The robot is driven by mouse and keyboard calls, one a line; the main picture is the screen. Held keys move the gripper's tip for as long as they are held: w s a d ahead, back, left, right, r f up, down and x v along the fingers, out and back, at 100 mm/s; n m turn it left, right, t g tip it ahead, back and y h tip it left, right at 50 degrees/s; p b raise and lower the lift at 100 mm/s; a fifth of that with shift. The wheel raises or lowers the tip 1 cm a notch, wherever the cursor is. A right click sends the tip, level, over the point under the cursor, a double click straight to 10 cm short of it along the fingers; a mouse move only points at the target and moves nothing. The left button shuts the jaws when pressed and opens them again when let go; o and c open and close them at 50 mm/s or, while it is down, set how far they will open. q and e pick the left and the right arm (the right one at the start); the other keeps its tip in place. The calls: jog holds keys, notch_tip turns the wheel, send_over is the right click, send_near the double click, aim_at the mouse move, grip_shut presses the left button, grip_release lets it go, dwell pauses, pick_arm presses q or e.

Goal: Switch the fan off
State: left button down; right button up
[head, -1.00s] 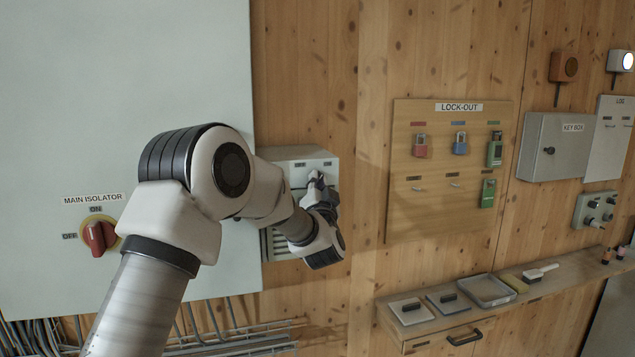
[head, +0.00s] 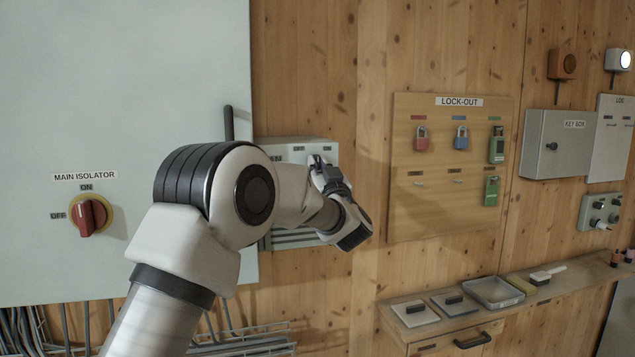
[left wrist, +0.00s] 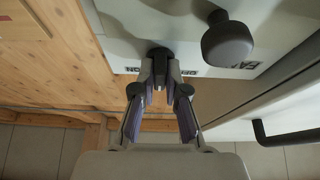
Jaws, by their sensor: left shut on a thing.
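The grey fan switch box (head: 290,150) is on the wooden wall, right of the big cabinet, with OFF and ON labels on its upper front. My left gripper (head: 318,166) is at its front, just below the ON label. In the left wrist view, the fingers (left wrist: 160,86) are shut on a dark knob (left wrist: 160,52) on the box, nearer the ON label than the OFF label. A second dark round knob (left wrist: 228,42) stands free beside it, toward the OFF side. My right gripper is not in view.
The main isolator (head: 88,215) with a red handle is on the cabinet (head: 130,100) at left. A dark cabinet handle (head: 229,124) projects near the box. The lock-out board (head: 445,215) with padlocks is at right, above a narrow shelf (head: 400,332).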

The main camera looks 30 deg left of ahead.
pick_arm(q)
jog(key=n+g+b, duration=0.1)
jog(key=n, duration=0.1)
jog(key=n+g+y+b, duration=0.1)
jog(key=n, duration=0.2)
jog(key=shift+d+r+y, duration=0.1)
jog(key=shift+r+y, duration=0.1)
jog(key=shift+y, duration=0.1)
jog(key=shift+r+n+g+y+b, duration=0.1)
jog(key=shift+n+g+y+b, duration=0.1)
jog(key=shift+n+g, duration=0.75)
jog(key=shift+n+g+y+b, duration=0.1)
jog(key=shift+n+g+b, duration=0.2)
jog(key=shift+n, duration=1.15)
jog(key=c, duration=1.2)
grip_release()
jog(key=shift+s, duration=0.1)
jog(key=shift+d, duration=0.1)
